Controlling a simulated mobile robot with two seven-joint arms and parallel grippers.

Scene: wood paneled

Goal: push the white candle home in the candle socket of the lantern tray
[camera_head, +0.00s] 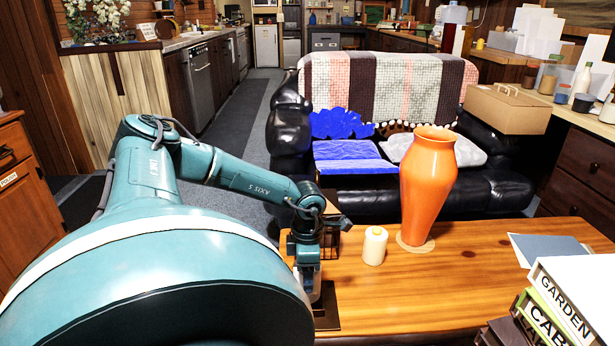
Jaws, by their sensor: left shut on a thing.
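A dark tray (328,318), which looks like the lantern tray, lies near the left end of the wooden table, partly hidden by my left arm. My left gripper (315,290) points down over it and is shut on a pale thing, mostly hidden between the fingers. This may be the white candle, but I cannot tell for sure. The socket is hidden, so I cannot tell whether the held thing is in it. A separate cream-white candle-like cylinder (374,248) with a yellowish top stands upright on the table, right of the gripper. My right gripper is out of view.
A tall orange vase (428,185) stands on the table (440,285) beside the cream cylinder. A dark frame-like thing (328,240) is close behind my gripper. Stacked books (565,300) and a blue-grey sheet (548,250) are at the right. The table's middle front is clear.

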